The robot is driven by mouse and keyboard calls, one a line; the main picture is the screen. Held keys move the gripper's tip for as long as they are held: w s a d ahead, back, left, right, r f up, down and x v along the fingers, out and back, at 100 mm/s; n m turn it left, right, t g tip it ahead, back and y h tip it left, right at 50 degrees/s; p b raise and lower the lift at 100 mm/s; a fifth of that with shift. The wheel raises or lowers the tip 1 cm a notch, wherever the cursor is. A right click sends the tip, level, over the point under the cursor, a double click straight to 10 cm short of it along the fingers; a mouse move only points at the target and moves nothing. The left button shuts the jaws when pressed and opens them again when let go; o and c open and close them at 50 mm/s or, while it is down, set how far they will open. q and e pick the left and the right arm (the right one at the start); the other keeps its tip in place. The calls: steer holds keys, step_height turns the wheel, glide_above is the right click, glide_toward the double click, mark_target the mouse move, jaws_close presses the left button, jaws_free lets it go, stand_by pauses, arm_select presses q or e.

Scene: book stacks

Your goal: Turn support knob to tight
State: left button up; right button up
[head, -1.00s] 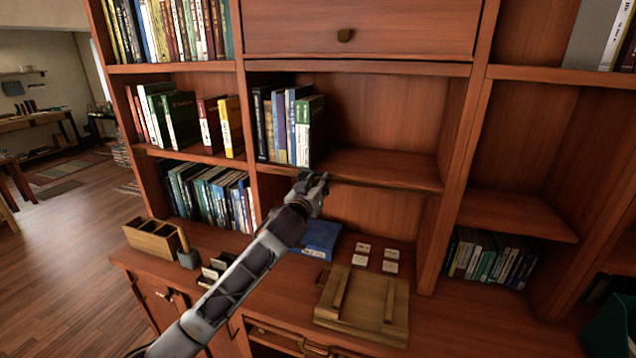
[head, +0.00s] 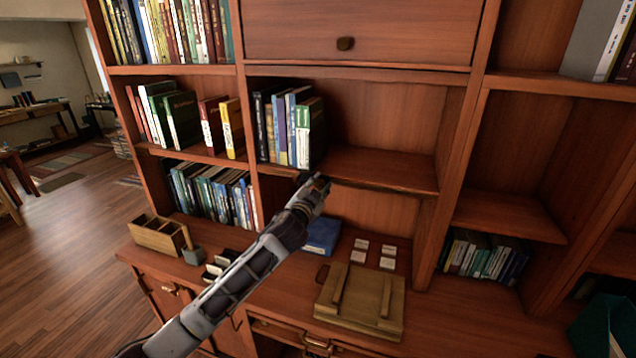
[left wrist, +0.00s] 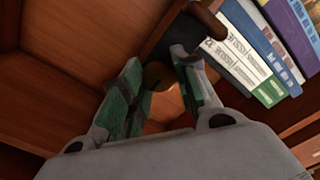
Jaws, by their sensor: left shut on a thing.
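My left gripper (head: 320,181) reaches up to the front edge of the middle shelf (head: 385,170), just below and right of the upright books. In the left wrist view its green-padded fingers (left wrist: 160,82) stand on either side of a rounded, brass-brown knob (left wrist: 158,74) under the shelf. The gripper is shut on this knob, though the fingers hide part of it. In the head view the gripper covers the knob. No tight mark can be made out. My right gripper is not in view.
Upright books (head: 284,127) stand on the shelf close by the gripper, and show at the right in the left wrist view (left wrist: 245,55). Below are a blue book (head: 322,236), small white cards (head: 360,251), a slatted wooden board (head: 360,300) and a wooden box (head: 160,235).

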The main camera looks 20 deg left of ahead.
arm_select(q)
steer(key=m+p, duration=0.2)
steer(key=m, duration=0.3)
steer(key=shift+f, duration=0.1)
steer(key=shift+m, duration=0.3)
steer(key=o, duration=1)
steer(key=shift+s, duration=0.15)
steer(key=shift+s+a, duration=0.2)
steer(key=shift+s, duration=5.65)
